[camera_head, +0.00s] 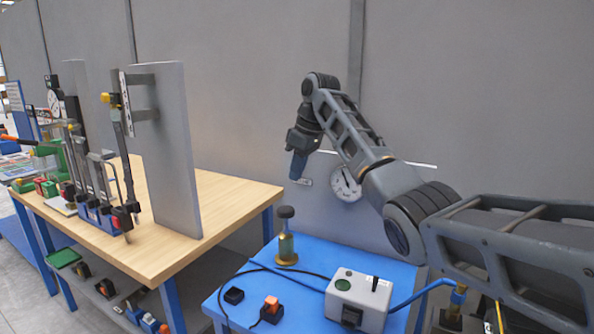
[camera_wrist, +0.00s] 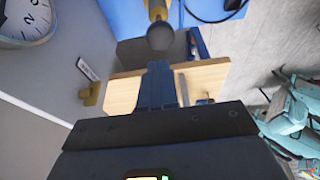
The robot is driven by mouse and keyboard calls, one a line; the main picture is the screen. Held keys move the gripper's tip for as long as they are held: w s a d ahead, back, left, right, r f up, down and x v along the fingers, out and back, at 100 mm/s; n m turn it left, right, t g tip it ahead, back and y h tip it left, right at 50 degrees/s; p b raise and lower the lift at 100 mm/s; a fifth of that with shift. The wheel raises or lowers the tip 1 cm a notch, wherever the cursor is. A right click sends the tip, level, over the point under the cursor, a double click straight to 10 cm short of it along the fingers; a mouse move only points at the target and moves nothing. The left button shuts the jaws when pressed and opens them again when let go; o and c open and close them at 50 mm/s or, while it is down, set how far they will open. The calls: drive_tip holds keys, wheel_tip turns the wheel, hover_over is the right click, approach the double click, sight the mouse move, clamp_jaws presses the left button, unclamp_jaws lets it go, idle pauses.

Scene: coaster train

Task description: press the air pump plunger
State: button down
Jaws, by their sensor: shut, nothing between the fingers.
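The air pump (camera_head: 286,245) is a brass upright cylinder on the blue table, with a dark round plunger knob (camera_head: 286,212) on a short rod at its top. The knob stands raised above the body. My gripper (camera_head: 296,178) is shut and empty, pointing down above the knob with a clear gap in the head view. In the wrist view the knob (camera_wrist: 160,37) shows just beyond the tips of the blue fingers (camera_wrist: 160,68), with part of the brass body (camera_wrist: 157,10) behind it. Contact is not visible.
A white box with a green button (camera_head: 357,300), a small orange-topped switch (camera_head: 271,308) and a black block (camera_head: 234,295) are on the blue table (camera_head: 310,258). A round gauge (camera_head: 346,184) is behind. A wooden bench (camera_head: 225,205) with a grey upright panel (camera_head: 165,150) stands left.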

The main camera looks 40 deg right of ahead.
sight(284, 208)
idle(0.5)
drive_tip(key=shift+w+a+r+b, duration=0.1)
drive_tip(key=shift+r+b, duration=2.5)
drive_tip(key=shift+b, duration=0.8)
drive_tip(key=shift+f, duration=0.1)
drive_tip(key=x, duration=0.4)
drive_tip(key=p+x, duration=0.1)
drive_tip(key=x, duration=0.3)
drive_tip(key=s+p+x, duration=0.1)
drive_tip(key=x, duration=0.3)
drive_tip(key=shift+w+f, duration=0.15)
drive_tip(key=shift+f, duration=0.8)
